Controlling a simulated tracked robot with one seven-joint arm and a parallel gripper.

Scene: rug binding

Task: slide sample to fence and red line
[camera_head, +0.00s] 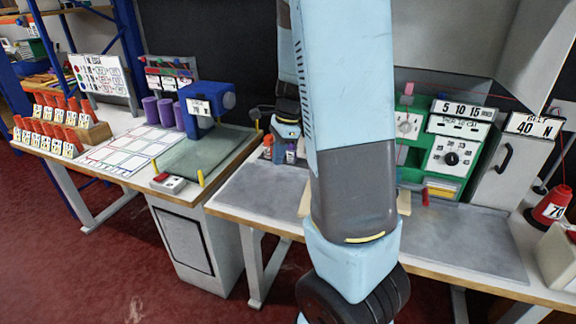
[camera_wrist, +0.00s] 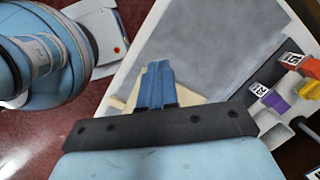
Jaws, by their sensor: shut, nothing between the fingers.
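My gripper (camera_wrist: 157,70) shows in the wrist view with its blue fingers shut together and nothing between them. Beige pieces lie just beyond and beside the fingers; one edge (camera_wrist: 189,96) shows to their right, and the fingers hide the rest. I cannot tell whether the fingers touch them. In the head view, beige parts (camera_head: 404,202) stick out on both sides of my arm, over the grey mat (camera_head: 465,245); my arm hides their middle. I cannot make out which piece is the sample or the fence. No red line on the mat can be made out.
In the wrist view, labelled purple (camera_wrist: 275,104) and orange (camera_wrist: 309,66) items stand right of the grey surface. In the head view, a green machine (camera_head: 445,150) stands at the back of the bench. The mat's right part is clear. A second bench (camera_head: 115,165) stands left.

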